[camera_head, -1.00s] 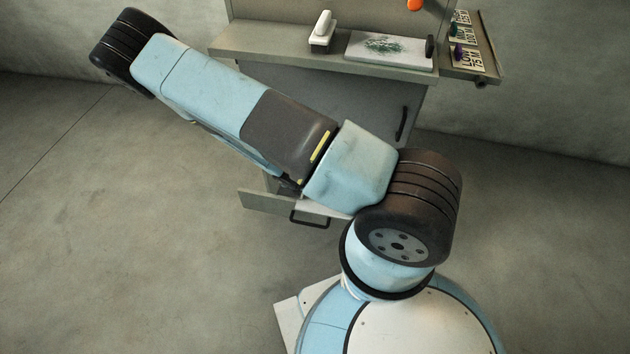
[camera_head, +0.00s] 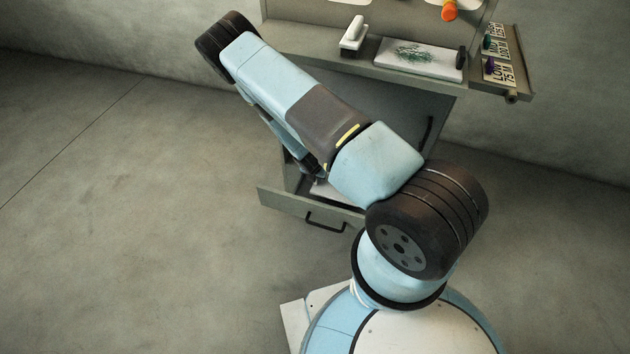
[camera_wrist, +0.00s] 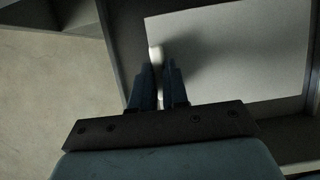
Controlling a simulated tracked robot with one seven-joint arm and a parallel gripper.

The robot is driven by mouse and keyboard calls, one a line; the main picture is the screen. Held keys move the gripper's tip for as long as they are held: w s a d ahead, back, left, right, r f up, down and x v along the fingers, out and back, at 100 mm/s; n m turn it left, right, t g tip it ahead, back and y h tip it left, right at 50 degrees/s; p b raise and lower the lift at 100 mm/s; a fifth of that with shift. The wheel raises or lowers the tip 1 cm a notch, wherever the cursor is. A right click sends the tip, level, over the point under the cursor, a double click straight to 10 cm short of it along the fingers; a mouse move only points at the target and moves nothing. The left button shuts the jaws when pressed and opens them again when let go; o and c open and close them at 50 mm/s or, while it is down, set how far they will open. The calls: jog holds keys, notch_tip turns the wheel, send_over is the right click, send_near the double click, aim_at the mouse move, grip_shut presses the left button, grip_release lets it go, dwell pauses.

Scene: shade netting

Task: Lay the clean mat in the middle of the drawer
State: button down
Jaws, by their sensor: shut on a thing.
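A pale, flat mat (camera_wrist: 255,45) lies inside the open drawer in the wrist view, close to the right wall and with a dark strip of drawer floor along its left side. My gripper (camera_wrist: 158,68) is shut at the mat's left edge, on a small white piece there that looks like part of the mat. Whether the mat lies fully flat is unclear. In the head view the drawer (camera_head: 300,212) is pulled out under the counter, and a pale bit of what looks like the mat (camera_head: 325,190) shows inside.
On the counter (camera_head: 330,62) lie a white board with green marks (camera_head: 420,60) and a white block-like object (camera_head: 353,36). A side shelf (camera_head: 515,75) at right holds labelled cards. Open floor lies left of the drawer.

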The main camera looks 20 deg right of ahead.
jog(key=shift+w+d+f, duration=0.1)
jog(key=shift+w+f, duration=0.1)
jog(key=shift+f, duration=1.6)
jog(key=c, duration=1.1)
grip_release()
jog(key=v, duration=1.2)
